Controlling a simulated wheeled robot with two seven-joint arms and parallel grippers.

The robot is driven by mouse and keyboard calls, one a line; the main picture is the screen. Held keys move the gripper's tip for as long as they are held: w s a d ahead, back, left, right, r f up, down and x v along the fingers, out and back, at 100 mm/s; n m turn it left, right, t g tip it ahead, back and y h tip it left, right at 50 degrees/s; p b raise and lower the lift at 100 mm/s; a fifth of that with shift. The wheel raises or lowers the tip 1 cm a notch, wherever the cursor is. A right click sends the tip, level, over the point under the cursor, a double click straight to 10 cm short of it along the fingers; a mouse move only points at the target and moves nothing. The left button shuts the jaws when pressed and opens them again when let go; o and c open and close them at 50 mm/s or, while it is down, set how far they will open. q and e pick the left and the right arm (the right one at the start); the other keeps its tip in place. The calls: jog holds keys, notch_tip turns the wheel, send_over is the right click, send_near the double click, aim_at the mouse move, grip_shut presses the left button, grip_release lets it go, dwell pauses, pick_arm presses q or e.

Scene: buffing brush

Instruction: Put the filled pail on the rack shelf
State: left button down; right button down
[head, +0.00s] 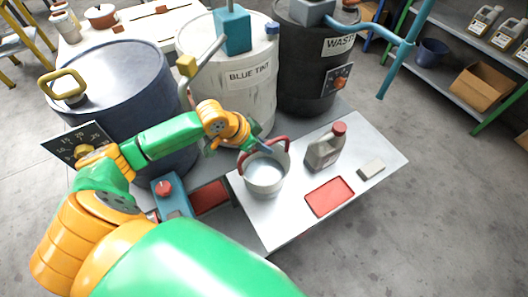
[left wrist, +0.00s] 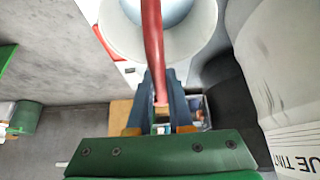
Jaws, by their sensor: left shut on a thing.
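The pail (head: 265,181) is white-grey with a red handle and pale bluish contents, at the left part of the white table (head: 253,220). My left gripper (head: 262,147) is shut on its raised red handle. In the left wrist view the fingers (left wrist: 161,92) pinch the red handle, and the pail's rim (left wrist: 112,45) shows beyond them. I cannot tell whether the pail's base touches the table. The rack shelf (head: 452,87) is grey with green posts, at the upper right, apart from the pail. My right gripper is not in view.
A grey jug (head: 325,150) with a red cap, a red tray (head: 329,196) and a pale block (head: 371,169) are on the table. The rack holds a blue bucket (head: 432,52), a cardboard box (head: 483,86) and several jugs. Large drums stand behind. Floor between table and rack is clear.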

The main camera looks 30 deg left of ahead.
pick_arm(q)
jog(key=f, duration=0.3)
jog(key=shift+w+f, duration=0.2)
jog(key=shift+f, duration=0.1)
jog(key=c, duration=0.8)
grip_release()
jog(key=shift+c, duration=0.2)
jog(key=shift+a, duration=0.1)
jog(key=p+v, duration=0.2)
jog(key=v, duration=0.9)
jog(key=shift+s, duration=0.1)
jog(key=shift+s+r, duration=0.15)
jog(key=shift+r, duration=0.25)
